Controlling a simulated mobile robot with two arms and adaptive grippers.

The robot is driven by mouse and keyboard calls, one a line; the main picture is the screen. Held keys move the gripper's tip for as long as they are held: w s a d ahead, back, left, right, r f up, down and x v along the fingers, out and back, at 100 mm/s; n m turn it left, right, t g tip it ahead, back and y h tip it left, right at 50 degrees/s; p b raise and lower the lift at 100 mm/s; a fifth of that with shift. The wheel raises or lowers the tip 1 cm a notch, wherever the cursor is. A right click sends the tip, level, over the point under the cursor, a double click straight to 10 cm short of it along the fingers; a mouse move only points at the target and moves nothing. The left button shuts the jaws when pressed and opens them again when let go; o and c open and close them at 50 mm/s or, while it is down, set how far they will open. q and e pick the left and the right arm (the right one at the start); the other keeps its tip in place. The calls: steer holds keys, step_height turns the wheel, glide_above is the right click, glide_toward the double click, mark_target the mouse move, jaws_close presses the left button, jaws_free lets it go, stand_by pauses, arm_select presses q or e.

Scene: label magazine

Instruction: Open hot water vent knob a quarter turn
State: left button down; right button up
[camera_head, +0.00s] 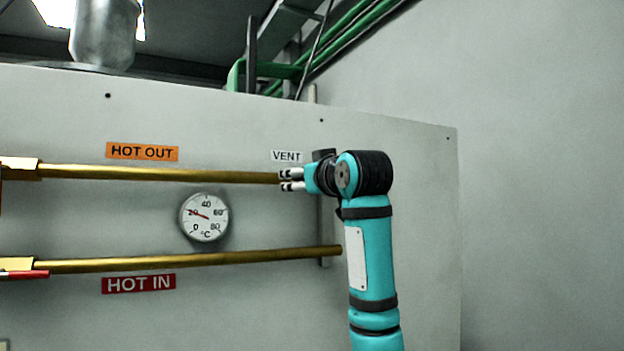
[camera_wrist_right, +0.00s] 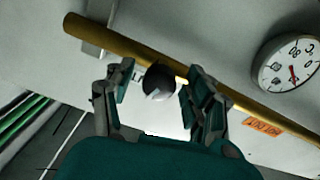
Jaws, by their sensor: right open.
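The vent knob (camera_wrist_right: 158,80) shows in the right wrist view as a small dark round piece with a pale lower part, in front of the brass pipe. My right gripper (camera_wrist_right: 160,90) is open, with one finger on each side of the knob and gaps visible between. I cannot tell how deep the knob sits between the fingers. In the head view my right gripper (camera_head: 291,180) is at the right part of the upper brass pipe (camera_head: 160,174), below the white VENT label (camera_head: 287,156); the knob is hidden there. My left gripper is not in view.
The pale panel (camera_head: 240,110) carries an orange HOT OUT label (camera_head: 142,152), a round temperature dial (camera_head: 204,217), a lower brass pipe (camera_head: 190,260) and a red HOT IN label (camera_head: 138,284). Right of the panel is bare wall. Green pipes (camera_head: 345,35) run above.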

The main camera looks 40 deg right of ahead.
steer(key=v, duration=1.1)
steer(key=shift+s, duration=0.15)
stand_by(1.0)
